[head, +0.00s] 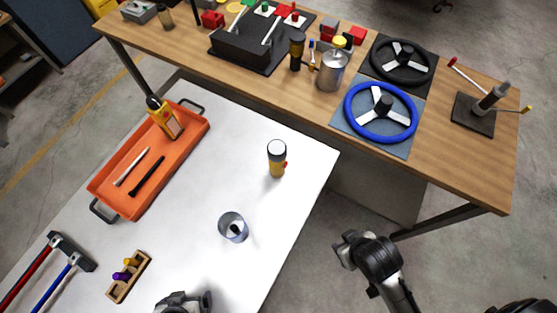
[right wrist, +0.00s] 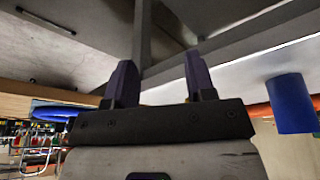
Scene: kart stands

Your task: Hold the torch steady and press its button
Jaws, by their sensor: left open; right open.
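The torch (head: 277,158) stands upright on the white table, near its right edge. It has a yellow body, a dark band, a pale top and a small red button (head: 286,164) on its right side. My left gripper (head: 184,301) shows only partly at the bottom edge of the head view, in front of the torch and well apart from it. My right gripper (right wrist: 160,80) is open in the right wrist view, its two dark fingers apart with nothing between them. The torch cannot be made out in that view.
A metal cup (head: 233,228) stands in front of the torch. An orange tray (head: 128,205) lies left, with a wooden rack (head: 128,277) and hammers (head: 60,260) nearer. Behind, a wooden bench (head: 475,160) holds steering wheels and a can. The table around the torch is clear.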

